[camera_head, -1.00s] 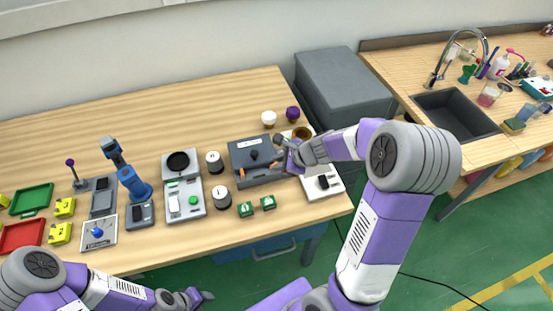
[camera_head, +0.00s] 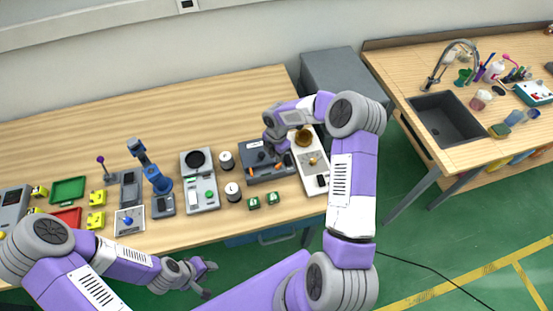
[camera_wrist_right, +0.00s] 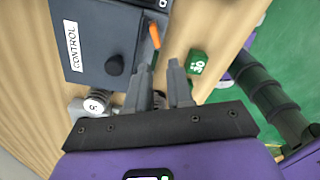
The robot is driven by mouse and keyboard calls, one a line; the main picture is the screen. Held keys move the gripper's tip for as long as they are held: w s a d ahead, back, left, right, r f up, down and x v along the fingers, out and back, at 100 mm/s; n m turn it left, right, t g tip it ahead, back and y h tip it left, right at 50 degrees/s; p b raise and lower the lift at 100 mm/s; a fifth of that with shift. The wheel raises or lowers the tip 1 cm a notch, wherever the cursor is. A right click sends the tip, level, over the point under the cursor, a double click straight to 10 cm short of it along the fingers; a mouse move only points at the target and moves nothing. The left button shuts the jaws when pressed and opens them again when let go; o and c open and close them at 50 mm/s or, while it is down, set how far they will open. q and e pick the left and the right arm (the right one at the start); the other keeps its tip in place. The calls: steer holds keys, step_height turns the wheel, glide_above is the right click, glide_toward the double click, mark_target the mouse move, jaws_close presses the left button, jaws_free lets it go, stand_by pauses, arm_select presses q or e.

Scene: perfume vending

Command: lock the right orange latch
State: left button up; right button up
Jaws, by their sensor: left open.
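The dark grey control box (camera_head: 258,149) stands on the table, with a CONTROL label and a black knob (camera_wrist_right: 114,66) in the right wrist view. Its left orange latch (camera_head: 251,172) and right orange latch (camera_head: 280,169) are small along the front. My right gripper (camera_head: 280,152) is above the box, close to the right latch; its fingers partly cover the box. In the wrist view its two fingers are apart with nothing between them. One orange latch (camera_wrist_right: 154,36) shows there beyond the fingertips. My left gripper (camera_head: 207,278) is open and empty in front of the table.
Green blocks (camera_head: 273,197) lie in front of the box. Black-and-white cylinders (camera_head: 233,191) stand to its left, and a scale (camera_head: 200,195) beyond them. A pale device with a brown cup (camera_head: 304,137) stands close on the right. The table behind the box is clear.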

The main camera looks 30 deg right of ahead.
mark_target(277, 166)
steer(key=shift+w+d+n, duration=0.1)
steer(key=shift+d+n, duration=0.05)
steer(key=shift+n, duration=0.25)
steer(key=shift+f, duration=0.35)
step_height(277, 166, down, 7)
steer(key=shift+r+p, duration=0.1)
steer(key=shift+p, duration=0.3)
steer(key=shift+c, duration=0.4)
jaws_close()
